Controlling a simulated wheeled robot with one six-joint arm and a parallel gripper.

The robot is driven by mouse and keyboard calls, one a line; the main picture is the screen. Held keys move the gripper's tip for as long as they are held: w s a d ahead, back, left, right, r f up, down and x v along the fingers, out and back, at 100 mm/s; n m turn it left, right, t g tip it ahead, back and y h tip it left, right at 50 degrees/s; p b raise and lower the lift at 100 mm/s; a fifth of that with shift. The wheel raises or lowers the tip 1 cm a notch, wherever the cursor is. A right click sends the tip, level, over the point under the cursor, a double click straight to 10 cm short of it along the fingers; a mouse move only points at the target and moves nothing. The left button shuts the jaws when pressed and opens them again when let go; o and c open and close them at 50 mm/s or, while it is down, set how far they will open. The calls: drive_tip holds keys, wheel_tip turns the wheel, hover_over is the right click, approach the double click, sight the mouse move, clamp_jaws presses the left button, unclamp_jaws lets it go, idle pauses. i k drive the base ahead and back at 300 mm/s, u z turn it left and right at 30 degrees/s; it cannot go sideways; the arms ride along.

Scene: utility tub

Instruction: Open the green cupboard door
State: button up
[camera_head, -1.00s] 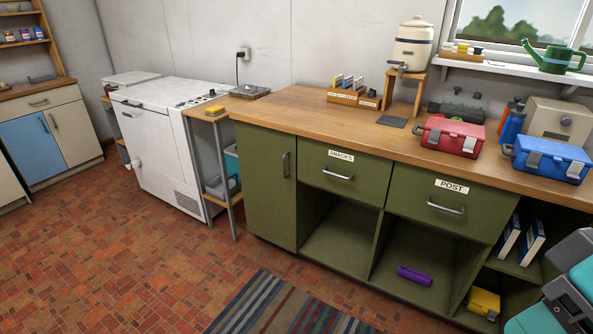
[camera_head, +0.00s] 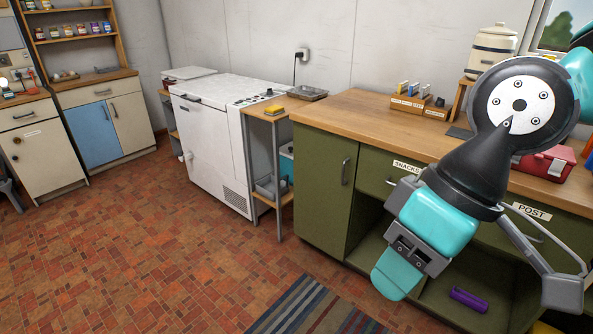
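The green cupboard door (camera_head: 322,195) is the tall olive-green panel at the left end of the workbench. It looks shut. Its dark vertical handle (camera_head: 346,171) is near the door's right edge and fully visible. My gripper (camera_head: 482,285) is in the right part of the view, in front of the drawers and to the right of the door. Its two fingers are spread wide apart, with nothing seen between them. It is apart from the handle. My arm hides part of the drawers and shelves.
The SNACKS drawer (camera_head: 393,181) is right of the door. A purple object (camera_head: 468,299) lies in an open bay below. A metal-legged stand (camera_head: 279,180) and a white chest freezer (camera_head: 212,140) are to the left. The tiled floor before the door is clear, with a striped rug (camera_head: 300,310).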

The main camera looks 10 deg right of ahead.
sight(325, 162)
drive_tip(key=u, duration=0.15)
drive_tip(key=i, duration=1.1)
drive_tip(key=z, duration=0.6)
